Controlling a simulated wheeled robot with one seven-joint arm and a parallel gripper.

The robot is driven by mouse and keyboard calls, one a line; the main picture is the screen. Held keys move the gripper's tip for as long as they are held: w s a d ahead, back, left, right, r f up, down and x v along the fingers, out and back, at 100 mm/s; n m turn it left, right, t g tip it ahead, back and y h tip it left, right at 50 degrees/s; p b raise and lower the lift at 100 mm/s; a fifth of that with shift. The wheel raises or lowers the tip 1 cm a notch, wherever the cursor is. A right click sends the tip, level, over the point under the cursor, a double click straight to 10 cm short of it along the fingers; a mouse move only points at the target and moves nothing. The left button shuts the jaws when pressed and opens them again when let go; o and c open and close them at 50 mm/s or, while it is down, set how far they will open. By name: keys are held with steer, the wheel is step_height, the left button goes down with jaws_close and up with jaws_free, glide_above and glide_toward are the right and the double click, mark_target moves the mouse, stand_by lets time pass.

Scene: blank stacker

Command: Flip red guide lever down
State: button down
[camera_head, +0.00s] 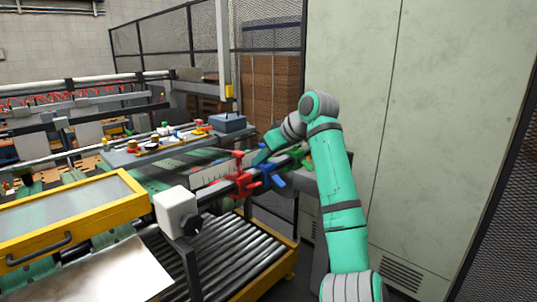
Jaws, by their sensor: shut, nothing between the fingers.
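The red guide lever (242,184) sits on the dark guide bar near the middle of the view. Red parts show both at the bar and a little above it. A blue guide lever (271,178) is just to its right, and a green one (298,156) is farther right. My gripper (257,160) is at the end of my teal arm, just above and behind the red and blue levers. It is shut and empty. Its fingertips are small here, and I cannot tell whether they touch the red lever.
A white box-shaped end block (176,211) stands at the bar's near end. Below is a roller conveyor (225,255) with a yellow frame. A yellow-framed cover (70,215) lies left. A tall pale cabinet (440,130) closes off the right side.

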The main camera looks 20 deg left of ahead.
mark_target(260, 185)
steer(key=x, duration=0.3)
steer(key=shift+w+a+f, duration=0.1)
steer(key=shift+a+f, duration=0.05)
steer(key=shift+f, duration=0.05)
steer(key=f, duration=0.1)
steer(key=d+f, duration=0.1)
steer(key=f, duration=0.1)
steer(key=shift+s+d+f, duration=0.2)
steer(key=shift+f, duration=0.2)
